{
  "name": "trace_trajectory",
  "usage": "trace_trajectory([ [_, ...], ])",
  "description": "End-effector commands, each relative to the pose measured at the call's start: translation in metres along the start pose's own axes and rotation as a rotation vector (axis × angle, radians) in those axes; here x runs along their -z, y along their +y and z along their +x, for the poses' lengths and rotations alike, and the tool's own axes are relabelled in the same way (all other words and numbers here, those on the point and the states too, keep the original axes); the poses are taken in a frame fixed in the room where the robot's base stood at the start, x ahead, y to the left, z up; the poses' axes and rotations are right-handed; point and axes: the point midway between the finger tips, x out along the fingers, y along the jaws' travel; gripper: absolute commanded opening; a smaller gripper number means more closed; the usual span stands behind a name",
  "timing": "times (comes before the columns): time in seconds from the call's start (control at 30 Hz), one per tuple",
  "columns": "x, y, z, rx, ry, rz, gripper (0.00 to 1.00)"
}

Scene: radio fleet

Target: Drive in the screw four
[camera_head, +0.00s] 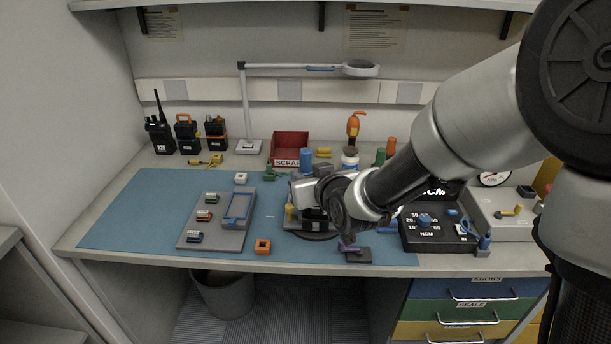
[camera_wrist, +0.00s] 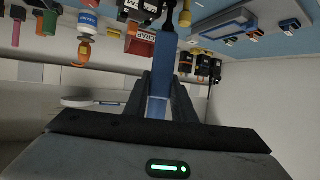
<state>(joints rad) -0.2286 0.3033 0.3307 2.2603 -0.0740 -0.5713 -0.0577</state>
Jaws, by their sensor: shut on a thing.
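My gripper (camera_wrist: 160,98) is shut on a blue-handled tool, likely a driver (camera_wrist: 163,72), seen between its two dark fingers in the wrist view. The tool extends away from the jaws toward a dark unit (camera_wrist: 138,10) at the top edge of that view; whether they touch is unclear. In the head view, my gripper is over a dark round work stand (camera_head: 318,236) on the blue mat, and my wrist hides much of what is there. Screw four cannot be made out in either view.
A grey tray (camera_head: 213,240) with small coloured parts lies left of the stand. An orange square part (camera_head: 263,247) sits at the mat's front. The red scrap bin (camera_head: 290,145) and lamp (camera_head: 247,110) are behind. The left mat is clear.

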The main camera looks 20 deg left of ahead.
Motion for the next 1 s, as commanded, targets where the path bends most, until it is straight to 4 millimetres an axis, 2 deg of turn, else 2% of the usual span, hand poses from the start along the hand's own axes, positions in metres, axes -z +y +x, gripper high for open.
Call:
trace_trajectory([
  [1.0, -0.0075, 0.0, 0.0025, 0.0, -0.004, 0.0, 0.0],
])
